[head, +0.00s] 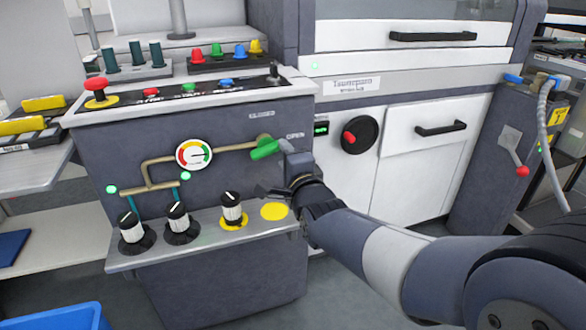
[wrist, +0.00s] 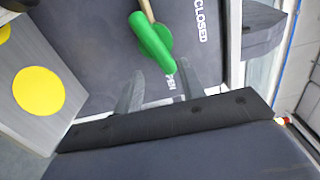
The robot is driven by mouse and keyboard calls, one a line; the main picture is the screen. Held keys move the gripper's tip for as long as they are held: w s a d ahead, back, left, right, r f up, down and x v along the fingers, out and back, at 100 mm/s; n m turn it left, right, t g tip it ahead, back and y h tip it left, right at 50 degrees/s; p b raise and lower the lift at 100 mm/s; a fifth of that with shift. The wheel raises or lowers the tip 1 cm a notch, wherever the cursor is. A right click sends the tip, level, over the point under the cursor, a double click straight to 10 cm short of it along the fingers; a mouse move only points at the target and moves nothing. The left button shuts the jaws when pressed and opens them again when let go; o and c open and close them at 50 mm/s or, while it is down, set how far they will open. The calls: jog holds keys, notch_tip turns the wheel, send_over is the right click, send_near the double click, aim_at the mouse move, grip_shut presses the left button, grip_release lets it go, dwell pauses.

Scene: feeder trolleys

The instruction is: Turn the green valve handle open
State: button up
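The green valve handle (head: 265,149) sits at the right end of a brass pipe on the front of a dark grey panel (head: 225,120). It slants from lower left to upper right, with an OPEN label just to its right. My gripper (head: 276,168) is at the panel front, just below and right of the handle. In the wrist view the handle (wrist: 151,40) lies just beyond my two spread fingertips (wrist: 160,72), which look empty. A CLOSED label shows beside it; a finger partly hides the OPEN label. I cannot tell whether a finger touches the handle.
Below the handle, a ledge (head: 130,262) carries black-and-white knobs (head: 232,208) and a yellow disc (head: 274,211). A round gauge (head: 194,155) sits left along the pipe. A white cabinet (head: 395,190) stands right, and a blue bin (head: 60,318) lies at lower left.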

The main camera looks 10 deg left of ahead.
jog(key=v, duration=0.6)
jog(key=shift+s+p, duration=0.3)
jog(key=shift+p, duration=0.15)
jog(key=shift+d, duration=0.1)
